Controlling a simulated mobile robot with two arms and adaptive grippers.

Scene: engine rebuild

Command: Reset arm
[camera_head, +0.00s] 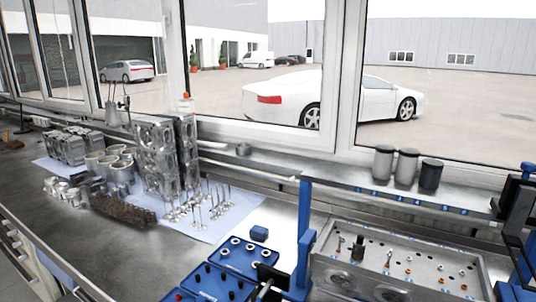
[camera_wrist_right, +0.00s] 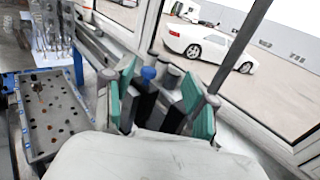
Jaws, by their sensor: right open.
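My right gripper (camera_wrist_right: 160,76) is in the right wrist view, with its two green-padded fingers spread apart and nothing held between them. Dark upright shapes and a blue knob (camera_wrist_right: 149,73) show in the gap between the fingers. I cannot tell how far beyond the fingertips they stand. A black arm part (camera_head: 515,205) shows at the right edge of the head view, and it is cut off there. I cannot make out my left gripper in the head view.
A metal tray (camera_head: 325,262) with small fittings stands at the front right; it also shows in the right wrist view (camera_wrist_right: 35,78). Canisters (camera_head: 405,168) stand on the window shelf. Blue trays (camera_head: 228,262) are at the bottom middle. Engine parts (camera_head: 155,155) lie on a white sheet.

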